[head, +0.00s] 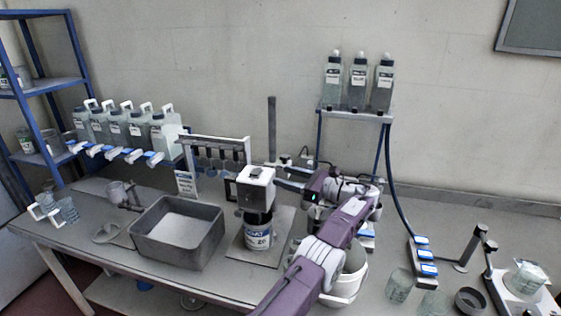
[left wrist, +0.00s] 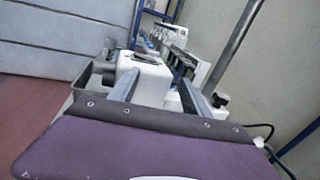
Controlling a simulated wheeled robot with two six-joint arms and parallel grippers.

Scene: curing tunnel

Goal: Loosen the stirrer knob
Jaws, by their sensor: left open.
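The stirrer has a white box-shaped head (head: 256,182) with a dark part on top, above a labelled can (head: 258,234) on a flat base plate. A grey upright post (head: 272,128) stands behind it. My left gripper (head: 280,179) is open, just right of the head, its fingers pointing at it. In the left wrist view, the white head (left wrist: 150,76) shows between and beyond the two fingers (left wrist: 162,93). A dark knob (left wrist: 219,99) shows right of the fingers, near the post (left wrist: 233,45); another dark round part (left wrist: 107,78) is left of the head. I see no finger touching a knob.
A grey open bin (head: 178,232) stands left of the stirrer, and a rack (head: 215,142) stands behind. A bottle shelf (head: 352,114) is at the back right. A white bucket (head: 345,290) is under my left arm. Glass beakers (head: 399,286) stand at the front right.

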